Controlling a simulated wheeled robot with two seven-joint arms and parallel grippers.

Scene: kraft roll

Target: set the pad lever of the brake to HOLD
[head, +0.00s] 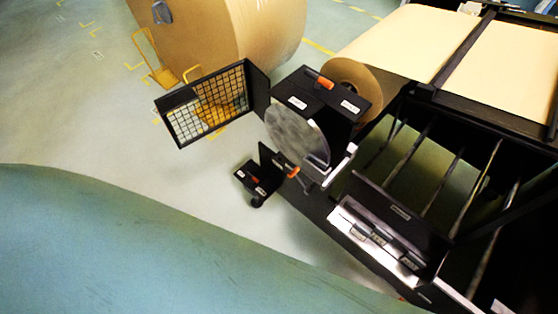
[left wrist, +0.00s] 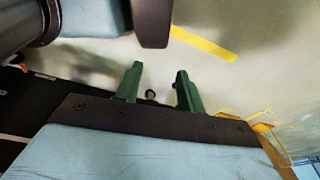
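The brake shows in the head view as a grey disc (head: 297,135) beside a black housing (head: 335,95). An orange-tipped lever (head: 319,80) lies on top of the housing between two white labels too small to read. Another orange handle (head: 292,172) is below the disc. A small black box (head: 258,178) with an orange lever stands lower left. I cannot tell which is the pad lever. My left gripper (left wrist: 158,85) shows in the left wrist view, its two green fingers apart and nothing between them. Neither gripper is in the head view.
A black mesh guard (head: 205,103) stands out left of the disc. A large kraft roll (head: 225,40) and a yellow frame (head: 160,60) are behind. The machine frame (head: 430,190) with several bars fills the right. Floor (head: 90,115) to the left is mostly clear.

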